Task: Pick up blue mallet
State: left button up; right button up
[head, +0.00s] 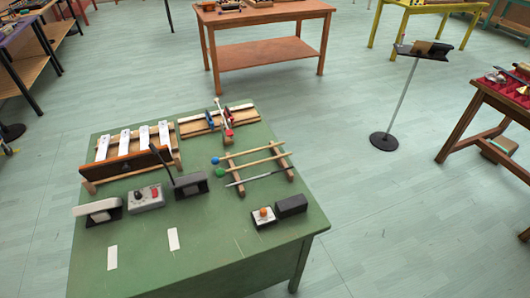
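The blue mallet (249,152) lies on a small wooden rack (229,160) on the green table, its blue ball head at the left and its stick reaching right. A green-headed mallet (220,172) lies just in front of it on the same rack, roughly parallel. A thin grey rod (250,177) lies nearest the front of the rack. Neither of my grippers shows in the head view.
The green table (205,270) also bears a bar instrument (125,143), a wooden frame with red and blue parts (224,120), a grey control box (146,198), an orange-button box (263,216) and a dark block (291,205). The table's front is mostly clear. A music stand (400,100) stands beyond.

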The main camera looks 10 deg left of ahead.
aim_at(215, 161)
jog(key=z, duration=1.85)
jog(key=i, duration=2.1)
jog(key=u, duration=2.55)
